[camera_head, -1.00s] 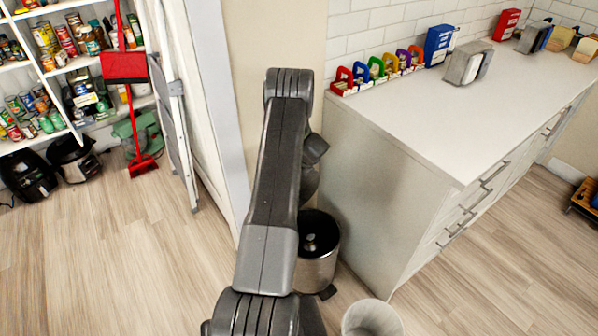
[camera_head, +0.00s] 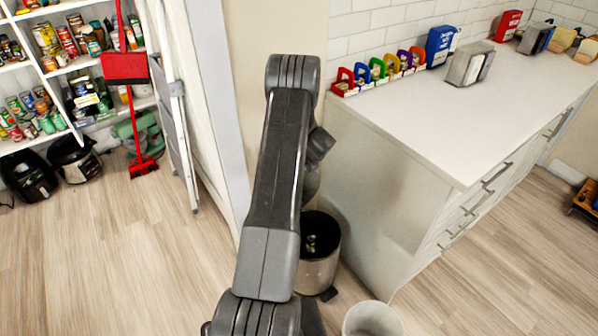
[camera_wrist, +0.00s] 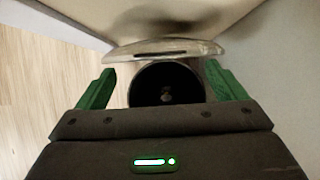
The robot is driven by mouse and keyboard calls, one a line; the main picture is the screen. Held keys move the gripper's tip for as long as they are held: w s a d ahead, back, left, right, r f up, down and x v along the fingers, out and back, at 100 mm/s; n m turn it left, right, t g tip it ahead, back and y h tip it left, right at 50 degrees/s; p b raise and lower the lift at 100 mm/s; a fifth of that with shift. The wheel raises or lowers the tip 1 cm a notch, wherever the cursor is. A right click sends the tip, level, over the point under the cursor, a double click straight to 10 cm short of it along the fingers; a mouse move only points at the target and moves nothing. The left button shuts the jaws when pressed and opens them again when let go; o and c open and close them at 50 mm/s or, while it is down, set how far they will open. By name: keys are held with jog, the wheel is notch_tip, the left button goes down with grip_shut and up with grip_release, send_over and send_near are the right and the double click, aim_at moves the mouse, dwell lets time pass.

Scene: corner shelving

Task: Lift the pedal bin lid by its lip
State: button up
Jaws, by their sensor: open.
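The pedal bin (camera_head: 318,270) is a metal cylinder on the floor beside the white cabinet's end, partly hidden behind my arm. Its dark round mouth (camera_wrist: 143,88) shows in the wrist view with small things inside. Beyond the mouth, a pale, curved-edged plate with a dark slit (camera_wrist: 190,50) looks like the bin's lid standing raised; its upper part is blurred. My gripper (camera_wrist: 160,70) is open, its green fingers on either side of the mouth in the picture. No contact with the lid can be made out. In the head view my arm hides the fingers.
The white cabinet (camera_head: 375,190) stands close to the bin's right, and a wall end (camera_head: 215,110) to its left. A pale open bin (camera_head: 371,322) stands in front. A stepladder (camera_head: 176,110) and red broom (camera_head: 142,165) are further left. Floor at left is clear.

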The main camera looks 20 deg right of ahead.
jog(key=v, duration=0.9)
jog(key=shift+b, duration=0.35)
jog(key=p+x, duration=0.1)
jog(key=x, duration=1.2)
jog(key=shift+f, duration=0.2)
jog(key=shift+w, duration=0.1)
